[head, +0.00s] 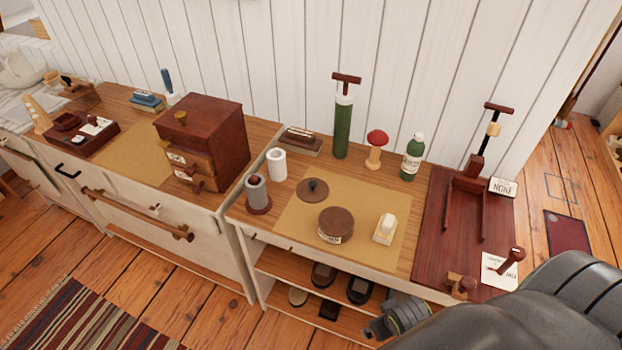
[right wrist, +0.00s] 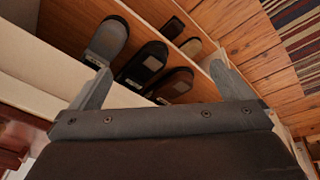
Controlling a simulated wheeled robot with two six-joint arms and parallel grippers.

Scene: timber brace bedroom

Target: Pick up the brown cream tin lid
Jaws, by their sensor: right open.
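A flat brown disc with a dark knob, which looks like the brown cream tin lid (head: 313,189), lies on the tan mat (head: 370,205) on the right-hand counter. Just in front of it, to the right, stands a round labelled brown tin (head: 336,226); I cannot tell whether its brown top is cream or a cover. My right gripper (head: 378,327) is low in front of the counter, below the tin and apart from it. In the right wrist view the right gripper (right wrist: 161,82) is open and empty, facing the shelf. My left gripper is not in view.
A cream block (head: 385,229), a grey cylinder (head: 257,193), a white cup (head: 277,164), a green bottle (head: 412,157) and a red-topped stand (head: 375,150) surround the mat area. A dark wooden board (head: 450,250) lies right. Shoes (right wrist: 150,65) sit on the shelf below.

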